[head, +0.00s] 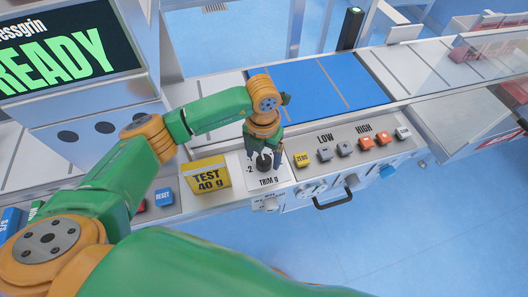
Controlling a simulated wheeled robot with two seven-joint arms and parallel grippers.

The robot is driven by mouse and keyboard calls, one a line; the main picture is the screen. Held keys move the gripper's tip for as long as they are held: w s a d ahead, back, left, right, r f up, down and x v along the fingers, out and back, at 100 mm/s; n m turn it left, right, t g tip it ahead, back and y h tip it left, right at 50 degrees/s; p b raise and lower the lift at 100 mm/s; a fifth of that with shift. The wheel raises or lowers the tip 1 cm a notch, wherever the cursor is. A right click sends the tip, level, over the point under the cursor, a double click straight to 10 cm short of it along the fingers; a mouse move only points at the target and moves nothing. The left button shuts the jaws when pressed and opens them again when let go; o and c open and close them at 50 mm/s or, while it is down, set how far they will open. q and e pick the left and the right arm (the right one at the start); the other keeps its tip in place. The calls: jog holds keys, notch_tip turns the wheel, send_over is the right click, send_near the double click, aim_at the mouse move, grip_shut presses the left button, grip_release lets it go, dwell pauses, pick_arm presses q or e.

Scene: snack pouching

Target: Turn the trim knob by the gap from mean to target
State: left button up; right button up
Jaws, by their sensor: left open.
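The trim knob (265,162) is a dark round knob on a white plate marked "TRIM g" with a "-2" showing at its left. My left gripper (264,158) points down at the knob with its fingers open, one on either side of it. I cannot tell whether the fingers touch the knob. The gripper hides much of the knob and of its scale, so its pointer cannot be read. The screen (65,50) at the upper left shows "READY" in large green letters. My right gripper is not in view.
A yellow "TEST 40 g" block (207,178) stands just left of the knob plate. Yellow ZERO (302,160), grey and orange buttons line the panel to the right. Blue RESET (164,197) is at the left. A blue belt section (340,82) lies behind.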

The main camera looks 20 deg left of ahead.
pick_arm(q)
jog(key=shift+w+d+f, duration=0.1)
jog(key=shift+w+f, duration=0.05)
jog(key=shift+f, duration=0.45)
jog(key=c, duration=0.4)
grip_shut()
jog(key=shift+f+m+b, duration=0.1)
jog(key=shift+m+b, duration=0.7)
jog(key=m+b, duration=0.2)
jog(key=m, duration=0.1)
jog(key=shift+b, duration=0.4)
jog(key=shift+m+b, duration=1.45)
jog(key=shift+m, duration=0.55)
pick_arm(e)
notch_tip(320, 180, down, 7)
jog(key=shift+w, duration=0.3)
pick_arm(q)
jog(key=shift+r, duration=0.2)
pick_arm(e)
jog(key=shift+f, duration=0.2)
pick_arm(q)
jog(key=shift+o, duration=2)
grip_release()
